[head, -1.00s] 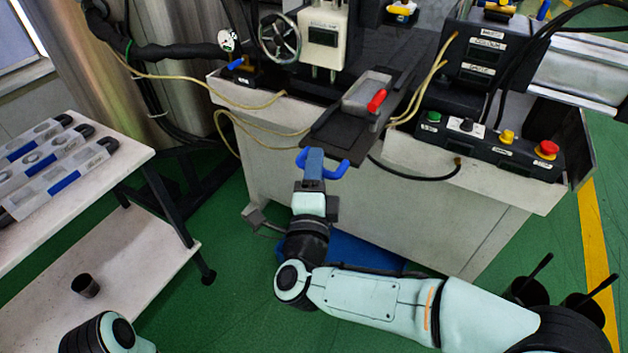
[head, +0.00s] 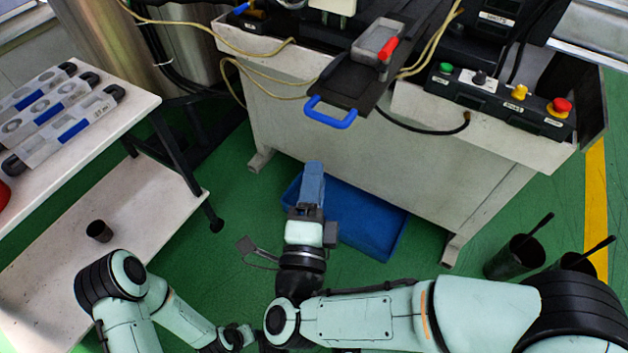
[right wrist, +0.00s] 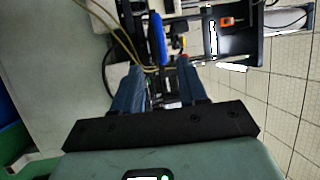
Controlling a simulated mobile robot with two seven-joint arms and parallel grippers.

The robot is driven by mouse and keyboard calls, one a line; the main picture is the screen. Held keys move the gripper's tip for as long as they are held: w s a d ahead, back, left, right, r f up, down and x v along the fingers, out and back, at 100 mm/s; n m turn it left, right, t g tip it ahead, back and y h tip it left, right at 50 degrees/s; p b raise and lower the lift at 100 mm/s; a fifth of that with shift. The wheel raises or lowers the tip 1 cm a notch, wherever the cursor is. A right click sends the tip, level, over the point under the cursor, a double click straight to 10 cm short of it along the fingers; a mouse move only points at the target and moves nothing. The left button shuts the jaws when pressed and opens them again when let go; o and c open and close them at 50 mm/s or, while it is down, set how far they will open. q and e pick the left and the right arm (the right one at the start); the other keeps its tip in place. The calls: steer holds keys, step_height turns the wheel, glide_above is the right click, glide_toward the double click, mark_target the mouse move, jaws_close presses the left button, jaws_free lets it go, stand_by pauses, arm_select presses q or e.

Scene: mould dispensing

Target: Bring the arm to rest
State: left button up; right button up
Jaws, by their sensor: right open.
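My right gripper (head: 314,168) hangs in front of the machine, over the blue bin, with its fingers pointing toward the machine. In the right wrist view its two blue-grey fingers (right wrist: 161,78) stand apart with nothing between them. The blue handle (head: 331,113) of the dark sliding plate (head: 346,88) is beyond the fingertips, with a gap in the head view. The handle also shows in the right wrist view (right wrist: 157,38). A grey mould (head: 378,40) with a red grip (head: 388,50) sits on the plate.
The machine bench (head: 430,165) stands ahead, with a button panel (head: 500,102) at its right. A blue bin (head: 375,225) lies on the floor below. A white table (head: 125,95) with several moulds is at left. Black containers (head: 515,258) stand at right. Green floor between is clear.

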stand_by(0.3)
